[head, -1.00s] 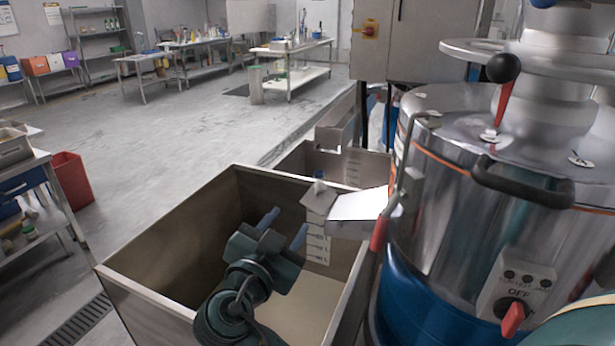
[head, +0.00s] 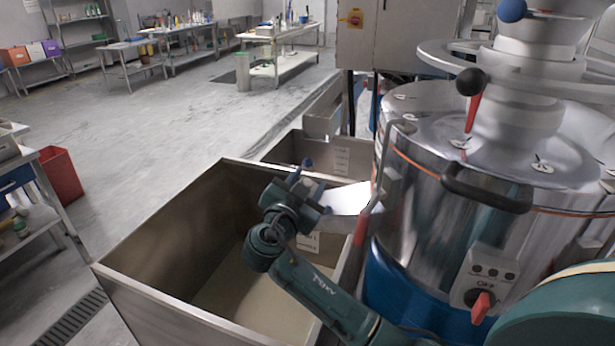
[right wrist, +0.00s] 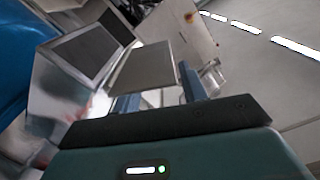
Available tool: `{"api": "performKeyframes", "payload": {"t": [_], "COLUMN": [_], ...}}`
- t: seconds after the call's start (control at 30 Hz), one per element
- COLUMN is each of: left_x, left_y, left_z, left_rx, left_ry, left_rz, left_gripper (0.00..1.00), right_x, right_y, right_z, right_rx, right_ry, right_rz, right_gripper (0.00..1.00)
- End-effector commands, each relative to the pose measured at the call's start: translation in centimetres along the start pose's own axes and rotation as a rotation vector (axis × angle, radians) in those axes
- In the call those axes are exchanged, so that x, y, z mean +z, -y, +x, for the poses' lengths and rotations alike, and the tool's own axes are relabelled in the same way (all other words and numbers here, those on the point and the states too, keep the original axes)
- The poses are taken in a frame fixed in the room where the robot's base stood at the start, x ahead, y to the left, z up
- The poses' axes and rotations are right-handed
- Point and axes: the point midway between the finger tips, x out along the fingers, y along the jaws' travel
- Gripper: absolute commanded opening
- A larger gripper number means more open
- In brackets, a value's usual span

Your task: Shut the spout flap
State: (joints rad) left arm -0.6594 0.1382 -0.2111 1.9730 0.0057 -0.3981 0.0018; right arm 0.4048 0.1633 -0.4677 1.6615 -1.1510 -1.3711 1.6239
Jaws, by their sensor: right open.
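The spout (head: 347,198) juts left from the steel grinder (head: 425,215) over a large bin. In the right wrist view the spout (right wrist: 82,52) shows its dark, uncovered mouth. The flap (right wrist: 146,76) is a flat grey plate swung out from that mouth. My right gripper (head: 311,174) is beside the outer end of the spout and hides most of the flap in the head view. Its two fingers (right wrist: 158,97) are apart, with the flap's plate showing between and beyond them. I cannot tell whether they touch it. My left gripper is not in view.
The deep steel bin (head: 135,285) stands below the spout, with a second bin (head: 285,150) behind it. The grinder has a red-handled lever (head: 473,100) and a knob panel (head: 482,285). The floor to the left is open.

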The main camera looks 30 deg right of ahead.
Motion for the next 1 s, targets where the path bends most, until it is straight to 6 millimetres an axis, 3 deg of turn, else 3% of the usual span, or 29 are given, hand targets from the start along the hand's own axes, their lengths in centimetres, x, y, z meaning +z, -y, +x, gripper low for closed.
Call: {"api": "performKeyframes", "payload": {"t": [0.37, 0.87, 1.0], "left_x": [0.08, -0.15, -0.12], "left_y": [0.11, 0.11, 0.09], "left_z": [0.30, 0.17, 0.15], "left_rx": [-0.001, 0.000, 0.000], "left_ry": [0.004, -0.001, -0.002], "left_rz": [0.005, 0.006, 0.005], "left_gripper": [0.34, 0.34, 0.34], "right_x": [0.02, 0.03, 0.08], "right_y": [-0.02, -0.02, -0.03], "right_z": [0.60, 0.55, 0.54], "right_rx": [0.000, 0.001, 0.001], "right_ry": [0.000, 0.001, 0.001], "right_rz": [0.002, 0.001, -0.002], "right_gripper": [0.42, 0.02, 0.00]}}
